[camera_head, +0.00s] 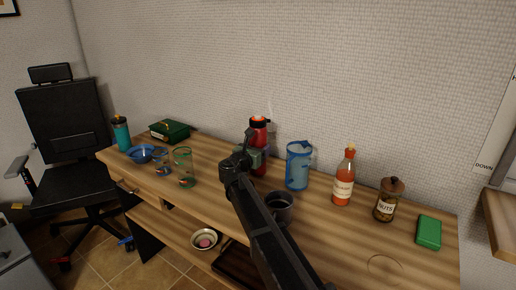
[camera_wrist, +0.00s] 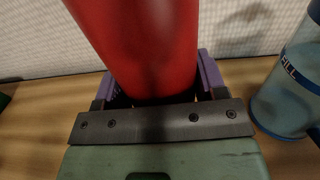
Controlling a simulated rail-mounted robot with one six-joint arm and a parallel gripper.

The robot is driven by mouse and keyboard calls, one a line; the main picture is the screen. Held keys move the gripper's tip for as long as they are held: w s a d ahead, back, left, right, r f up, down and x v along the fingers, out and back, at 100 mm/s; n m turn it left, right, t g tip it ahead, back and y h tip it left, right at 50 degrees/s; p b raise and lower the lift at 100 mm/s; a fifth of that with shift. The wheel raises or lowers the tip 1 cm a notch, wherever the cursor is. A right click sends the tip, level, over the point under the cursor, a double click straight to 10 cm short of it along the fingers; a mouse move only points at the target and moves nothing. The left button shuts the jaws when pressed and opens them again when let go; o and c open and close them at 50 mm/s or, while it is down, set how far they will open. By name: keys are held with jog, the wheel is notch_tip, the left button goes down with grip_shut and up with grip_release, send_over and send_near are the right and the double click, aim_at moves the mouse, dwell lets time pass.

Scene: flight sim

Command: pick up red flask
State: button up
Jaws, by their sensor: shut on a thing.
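The red flask (camera_head: 259,130) stands upright near the back of the wooden desk, in front of the wall. My gripper (camera_head: 252,158) reaches it from the front and covers part of its lower body in the head view. In the wrist view the red flask (camera_wrist: 140,45) fills the upper middle. The purple-padded fingers of my gripper (camera_wrist: 155,88) lie on either side of it and are shut on it. The flask's base is hidden behind the gripper, so I cannot tell whether it touches the desk.
A blue pitcher (camera_head: 298,168) stands close to the right of the flask and shows in the wrist view (camera_wrist: 290,95). A dark mug (camera_head: 280,208) is beside my arm. A sauce bottle (camera_head: 343,180) and a nuts jar (camera_head: 388,202) stand farther right. A green-rimmed glass (camera_head: 184,168) is left.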

jog(key=c, duration=0.3)
jog(key=shift+r, duration=0.1)
jog(key=shift+c, duration=0.2)
notch_tip(320, 180, up, 20)
jog(key=p, duration=2)
